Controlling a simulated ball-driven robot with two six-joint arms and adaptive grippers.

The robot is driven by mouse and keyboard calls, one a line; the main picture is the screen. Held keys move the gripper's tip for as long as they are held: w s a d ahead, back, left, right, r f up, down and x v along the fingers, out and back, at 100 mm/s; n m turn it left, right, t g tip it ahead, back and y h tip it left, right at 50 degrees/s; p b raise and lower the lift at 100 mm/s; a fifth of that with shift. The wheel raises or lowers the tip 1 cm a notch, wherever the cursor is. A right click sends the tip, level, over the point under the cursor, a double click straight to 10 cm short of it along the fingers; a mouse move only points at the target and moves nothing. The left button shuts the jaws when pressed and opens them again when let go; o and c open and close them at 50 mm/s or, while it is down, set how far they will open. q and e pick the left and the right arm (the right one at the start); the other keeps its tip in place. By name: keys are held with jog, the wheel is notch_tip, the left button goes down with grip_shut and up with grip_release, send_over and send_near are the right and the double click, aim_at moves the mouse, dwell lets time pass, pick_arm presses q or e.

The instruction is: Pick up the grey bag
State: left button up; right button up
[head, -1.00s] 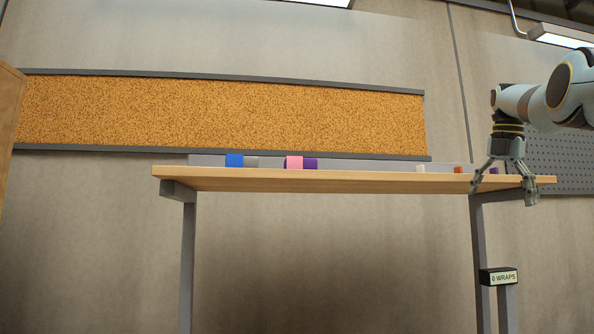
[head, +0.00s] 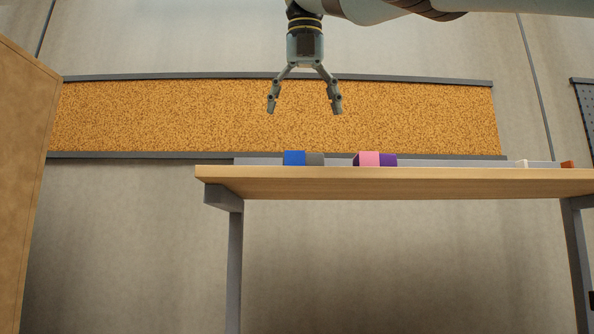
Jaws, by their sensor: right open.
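A low grey piece (head: 315,159) with a blue piece (head: 294,158) at its left side lies on the left part of the wooden table (head: 400,182). It may be the grey bag, but only its upper part shows over the table edge, so I cannot tell. My right gripper (head: 305,108) points down, open and empty, in front of the cork board. In the picture it is above the blue and grey pieces, with a clear gap. My left gripper is not in view.
A pink piece (head: 369,159) and a purple piece (head: 388,160) lie to the right of the grey one. A white item (head: 522,163) and an orange item (head: 567,164) are farther right. A wooden panel (head: 25,180) stands at the left. Space above the table is free.

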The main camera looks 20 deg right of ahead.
jog(key=b, duration=0.2)
send_over(303, 158)
jog(key=f, duration=0.4)
jog(key=shift+w+d+f, duration=0.15)
jog(key=shift+d+f, duration=0.25)
jog(key=shift+w+a+f, duration=0.1)
jog(key=shift+w+f, duration=0.1)
jog(key=shift+w, duration=0.05)
jog(key=b+x, duration=0.1)
jog(key=x, duration=0.3)
jog(key=shift+a+f+b, duration=0.1)
jog(key=shift+f+b, duration=0.15)
jog(key=shift+b, duration=0.1)
jog(key=shift+w, duration=0.15)
jog(key=shift+r, duration=0.1)
jog(key=c, duration=0.5)
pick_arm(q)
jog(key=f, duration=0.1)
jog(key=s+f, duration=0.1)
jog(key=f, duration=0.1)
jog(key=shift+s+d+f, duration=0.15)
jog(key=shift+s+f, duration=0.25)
pick_arm(e)
jog(key=c, duration=0.7)
